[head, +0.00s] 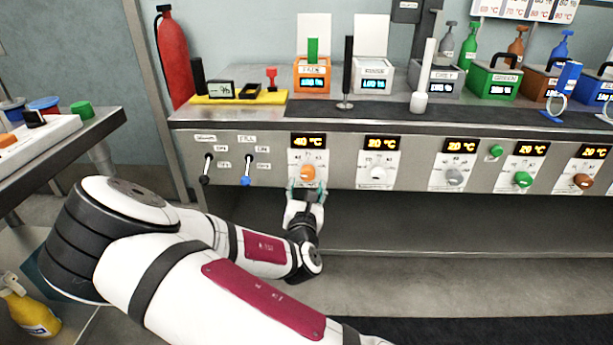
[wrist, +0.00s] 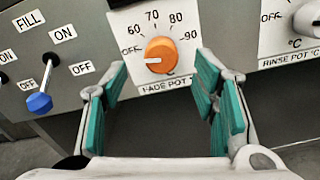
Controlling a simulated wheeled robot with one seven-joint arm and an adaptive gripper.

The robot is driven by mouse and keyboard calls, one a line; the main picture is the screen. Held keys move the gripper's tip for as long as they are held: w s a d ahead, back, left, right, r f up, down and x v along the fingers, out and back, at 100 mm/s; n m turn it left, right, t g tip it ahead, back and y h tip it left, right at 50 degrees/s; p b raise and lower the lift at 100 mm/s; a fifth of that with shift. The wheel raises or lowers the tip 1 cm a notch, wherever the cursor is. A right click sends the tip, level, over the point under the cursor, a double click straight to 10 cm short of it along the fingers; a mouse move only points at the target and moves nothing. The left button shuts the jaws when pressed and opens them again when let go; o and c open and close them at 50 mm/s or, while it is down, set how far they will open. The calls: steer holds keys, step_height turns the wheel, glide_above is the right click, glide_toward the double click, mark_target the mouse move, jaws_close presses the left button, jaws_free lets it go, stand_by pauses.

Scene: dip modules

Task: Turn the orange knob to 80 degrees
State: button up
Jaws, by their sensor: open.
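The orange knob (head: 307,172) sits on a white dial plate on the bench's front panel, below a display that appears to read 40 °C. In the wrist view the orange knob (wrist: 161,53) shows a pale mark on its left side, toward OFF. Labels 60, 70, 80 and 90 run around it. My gripper (head: 306,190) is just below and in front of the knob. In the wrist view my gripper (wrist: 161,76) is open, its teal pads to the left and right of the knob, with visible gaps and nothing held.
A blue-tipped lever (wrist: 39,102) is left of the knob; a black lever (head: 205,170) is farther left. A white knob (head: 378,173) is to the right, with grey, green and brown knobs beyond. The space below the panel is open above a lower shelf (head: 430,252).

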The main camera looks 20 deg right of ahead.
mark_target(308, 175)
steer(key=b+x, duration=0.1)
steer(key=x, duration=0.6)
steer(key=shift+d, duration=0.1)
steer(key=shift+c, duration=0.6)
steer(key=shift+f, duration=0.1)
steer(key=c, duration=1.1)
